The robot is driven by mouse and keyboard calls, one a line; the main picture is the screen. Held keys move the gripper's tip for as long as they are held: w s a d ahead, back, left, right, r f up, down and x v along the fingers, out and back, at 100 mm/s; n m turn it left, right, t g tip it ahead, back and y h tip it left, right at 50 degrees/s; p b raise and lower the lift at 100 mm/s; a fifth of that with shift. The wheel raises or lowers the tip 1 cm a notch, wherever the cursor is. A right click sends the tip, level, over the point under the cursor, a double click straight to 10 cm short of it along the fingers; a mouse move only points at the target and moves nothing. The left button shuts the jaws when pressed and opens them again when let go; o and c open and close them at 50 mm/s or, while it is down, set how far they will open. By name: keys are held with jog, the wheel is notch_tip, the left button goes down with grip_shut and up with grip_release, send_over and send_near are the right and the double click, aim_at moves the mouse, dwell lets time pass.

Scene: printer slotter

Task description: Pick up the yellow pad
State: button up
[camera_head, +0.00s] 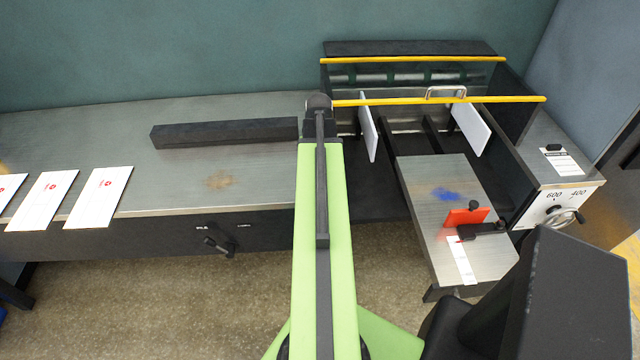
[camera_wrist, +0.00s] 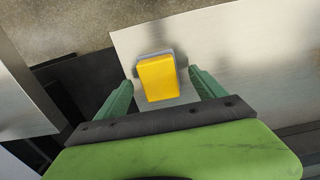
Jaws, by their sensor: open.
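The yellow pad (camera_wrist: 159,80) shows in the wrist view as a small yellow block with a grey edge behind it. It appears over a bare metal plate (camera_wrist: 235,50). My gripper (camera_wrist: 160,76) is open, with one green finger on each side of the pad. Gaps show between the pad and both fingers, so they look apart from it. I cannot tell the height of the fingers above the plate. In the head view I cannot make out the pad or my gripper.
In the head view, a metal table (camera_head: 260,180) on the left bears white envelopes (camera_head: 98,197) and a dark bar (camera_head: 225,133). On the right, a machine has yellow rails (camera_head: 440,101), white upright plates (camera_head: 470,130) and a metal shelf (camera_head: 430,185) with a red piece (camera_head: 467,218).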

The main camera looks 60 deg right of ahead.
jog(key=shift+f+b, duration=0.3)
jog(key=shift+f, duration=0.65)
jog(key=shift+r, duration=0.2)
jog(key=shift+c, duration=0.3)
jog(key=c, duration=1.4)
jog(key=shift+r+p, duration=0.1)
jog(key=shift+p, duration=0.2)
notch_tip(320, 180, up, 4)
jog(key=p, duration=0.4)
jog(key=shift+r, duration=0.1)
jog(key=s+d+r+p, duration=0.1)
jog(key=d+r+p, duration=0.1)
jog(key=d, duration=0.1)
jog(key=s+d+r+p, duration=0.2)
jog(key=d, duration=0.2)
jog(key=s+d+r+p, duration=0.2)
jog(key=d, duration=0.1)
jog(key=shift+s+d+r+p, duration=0.1)
jog(key=shift+d+r+p, duration=0.1)
jog(key=shift+r+p, duration=0.15)
